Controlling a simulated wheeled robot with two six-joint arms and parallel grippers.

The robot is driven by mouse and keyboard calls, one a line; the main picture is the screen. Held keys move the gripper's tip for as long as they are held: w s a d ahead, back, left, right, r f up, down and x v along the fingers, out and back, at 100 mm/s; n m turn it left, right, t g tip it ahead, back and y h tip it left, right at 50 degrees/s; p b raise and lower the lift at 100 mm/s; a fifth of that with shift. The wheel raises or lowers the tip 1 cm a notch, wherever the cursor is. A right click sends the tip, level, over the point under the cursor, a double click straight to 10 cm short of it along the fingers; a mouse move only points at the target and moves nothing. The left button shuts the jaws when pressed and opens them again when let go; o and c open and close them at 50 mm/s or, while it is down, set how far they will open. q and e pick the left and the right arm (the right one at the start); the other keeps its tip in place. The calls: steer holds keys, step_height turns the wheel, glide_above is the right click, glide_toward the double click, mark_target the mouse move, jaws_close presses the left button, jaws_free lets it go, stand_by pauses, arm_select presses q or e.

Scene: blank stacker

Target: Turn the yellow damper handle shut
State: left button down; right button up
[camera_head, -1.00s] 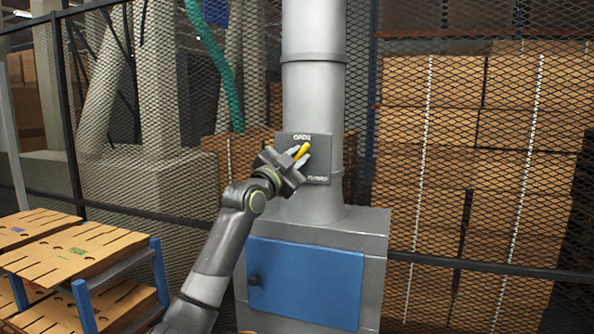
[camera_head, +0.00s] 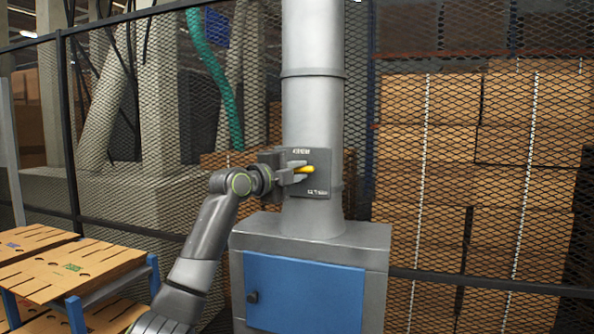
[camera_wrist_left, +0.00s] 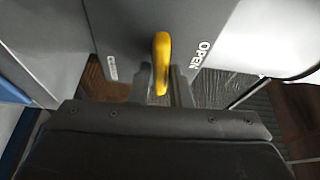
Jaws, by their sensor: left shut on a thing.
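The yellow damper handle (camera_head: 304,169) sits on a dark plate (camera_head: 318,158) fixed to the front of the grey duct (camera_head: 313,110). The plate has a label reading OPEN at its top and another, too small to read surely, lower down. The handle points roughly sideways in the head view. My left gripper (camera_head: 296,172) comes from the left and is shut on the handle. In the left wrist view the handle (camera_wrist_left: 161,62) stands between my fingers, with the OPEN label (camera_wrist_left: 202,52) to its right. My right gripper is not in view.
Below the duct stands a grey cabinet with a blue door (camera_head: 303,291). A wire mesh fence (camera_head: 480,180) runs behind, with stacked cardboard boxes beyond it. A blue-framed rack with cut cardboard sheets (camera_head: 70,262) stands at the lower left.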

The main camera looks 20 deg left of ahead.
arm_select(q)
steer(key=shift+f+m, duration=0.15)
steer(key=shift+m, duration=0.25)
stand_by(0.3)
steer(key=c, duration=1.4)
jaws_free()
steer(key=shift+c, duration=0.2)
steer(key=shift+s+a, duration=0.1)
steer(key=shift+s+a, duration=0.1)
steer(key=shift+s, duration=0.1)
steer(key=b+v, duration=0.8)
steer(key=v, duration=0.8)
steer(key=shift+s+a+r, duration=0.2)
steer(key=shift+s+r, duration=0.05)
steer(key=shift+s, duration=0.05)
